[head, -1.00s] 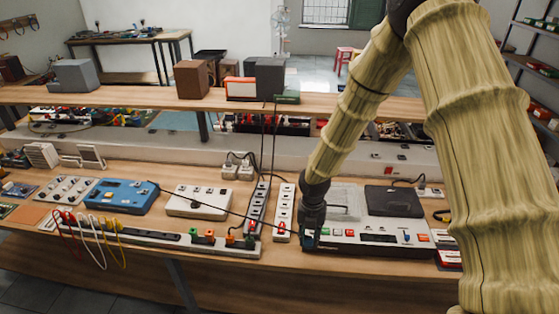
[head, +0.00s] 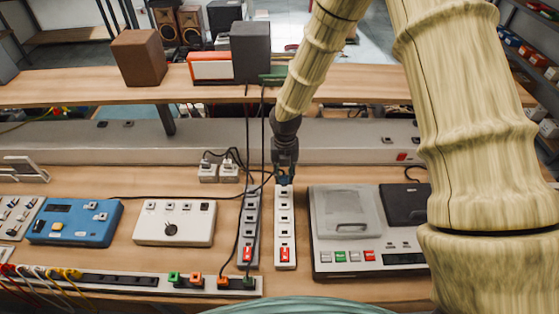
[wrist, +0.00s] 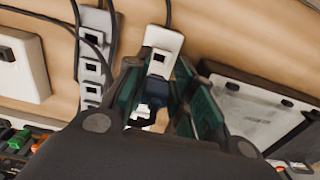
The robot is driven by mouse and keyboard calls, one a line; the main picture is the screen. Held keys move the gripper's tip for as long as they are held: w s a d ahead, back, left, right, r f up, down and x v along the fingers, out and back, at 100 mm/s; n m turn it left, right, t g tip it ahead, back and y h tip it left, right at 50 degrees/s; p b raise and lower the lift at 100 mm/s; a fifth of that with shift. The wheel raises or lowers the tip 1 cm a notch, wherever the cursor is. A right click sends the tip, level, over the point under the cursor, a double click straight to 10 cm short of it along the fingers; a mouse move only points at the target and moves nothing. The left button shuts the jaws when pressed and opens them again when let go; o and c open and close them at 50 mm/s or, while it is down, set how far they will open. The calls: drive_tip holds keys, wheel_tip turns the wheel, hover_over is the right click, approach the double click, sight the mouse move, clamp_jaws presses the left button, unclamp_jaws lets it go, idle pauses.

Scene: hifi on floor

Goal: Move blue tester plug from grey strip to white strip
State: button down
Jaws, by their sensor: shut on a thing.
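The white strip (head: 285,225) stands on the bench, with a row of sockets and a red switch at its near end. The grey strip (head: 250,222) lies just left of it, with dark cables across it. My gripper (head: 285,178) is over the far end of the white strip. In the wrist view, my gripper (wrist: 158,98) is shut on the blue tester plug (wrist: 155,96), a small dark blue body between the fingers. The white strip (wrist: 163,42) runs under the fingers, and the grey strip (wrist: 92,62) is to the left. I cannot tell whether the plug is seated.
A grey-and-white device (head: 345,215) stands close right of the white strip. A white box with a knob (head: 174,223) and a blue box (head: 75,221) are on the left. White adapters (head: 218,172) and cables lie behind the grey strip. A front strip (head: 140,283) holds coloured plugs.

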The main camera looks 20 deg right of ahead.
sight(285, 184)
drive_tip(key=shift+s+a+f+b, duration=0.15)
drive_tip(key=shift+s+b, duration=0.4)
drive_tip(key=shift+s, duration=0.1)
drive_tip(key=shift+s+f, duration=0.15)
drive_tip(key=shift+f, duration=0.05)
drive_tip(key=f+b, duration=0.1)
drive_tip(key=w+f+b, duration=0.1)
drive_tip(key=f, duration=0.1)
drive_tip(key=shift+w, duration=0.2)
drive_tip(key=shift+s+f, duration=0.1)
drive_tip(key=shift+f, duration=0.05)
drive_tip(key=shift+s+b, duration=0.35)
drive_tip(key=shift+b, duration=0.05)
drive_tip(key=shift+w+f, duration=0.25)
drive_tip(key=shift+r, duration=0.1)
